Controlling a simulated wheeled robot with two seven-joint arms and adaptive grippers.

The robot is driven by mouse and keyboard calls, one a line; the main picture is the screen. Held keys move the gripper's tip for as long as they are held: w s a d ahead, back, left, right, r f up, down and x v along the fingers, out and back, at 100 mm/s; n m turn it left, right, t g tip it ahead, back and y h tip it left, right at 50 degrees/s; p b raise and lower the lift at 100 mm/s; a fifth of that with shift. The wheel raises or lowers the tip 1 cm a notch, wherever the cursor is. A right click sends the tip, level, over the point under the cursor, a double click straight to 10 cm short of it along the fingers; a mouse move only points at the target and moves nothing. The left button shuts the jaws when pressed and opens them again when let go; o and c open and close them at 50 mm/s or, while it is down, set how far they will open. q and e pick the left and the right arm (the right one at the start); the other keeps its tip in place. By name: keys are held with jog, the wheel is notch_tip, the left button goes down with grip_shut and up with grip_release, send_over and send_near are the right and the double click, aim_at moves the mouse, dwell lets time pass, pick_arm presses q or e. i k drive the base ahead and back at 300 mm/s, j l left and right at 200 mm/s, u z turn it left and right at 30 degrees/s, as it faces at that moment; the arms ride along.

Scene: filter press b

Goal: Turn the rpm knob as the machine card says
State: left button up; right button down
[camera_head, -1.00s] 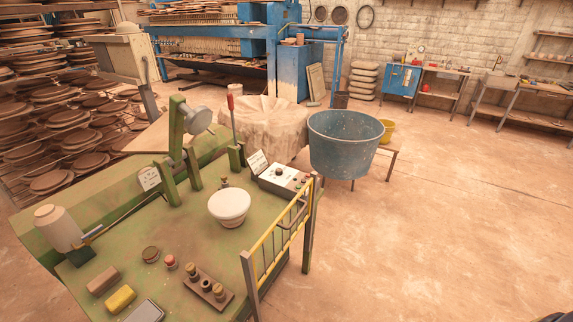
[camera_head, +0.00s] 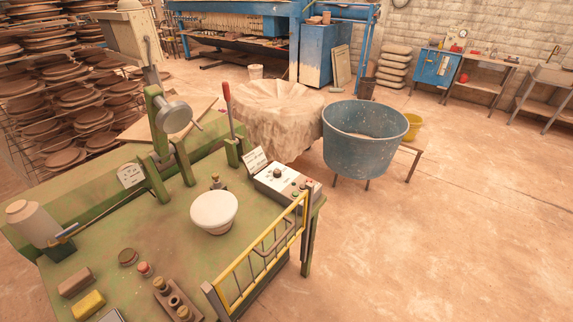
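A control box (camera_head: 297,195) with a pale top panel sits at the right rear of the green machine table. A dark round knob (camera_head: 277,173) stands on its panel, with small coloured buttons beside it. Its pointer setting is too small to read. A white card (camera_head: 255,158) with small unreadable print stands at the box's back left. A second white plate (camera_head: 131,174) with dark markings is on the machine at the left; its markings are also unreadable. Neither of my grippers is in view.
The green table (camera_head: 150,235) carries a white bowl (camera_head: 214,212), a red-handled lever (camera_head: 228,105) and several small parts. A yellow guard rail (camera_head: 255,263) runs along its right side. A blue tub (camera_head: 365,145) stands beyond. The floor at right is clear.

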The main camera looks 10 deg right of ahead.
aim_at(277, 173)
jog(key=i+l, duration=0.3)
jog(key=l, duration=0.15)
jog(key=i+l+z, duration=0.1)
jog(key=i+l, duration=0.2)
jog(key=l, duration=0.2)
jog(key=i+l, duration=0.3)
jog(key=l, duration=0.15)
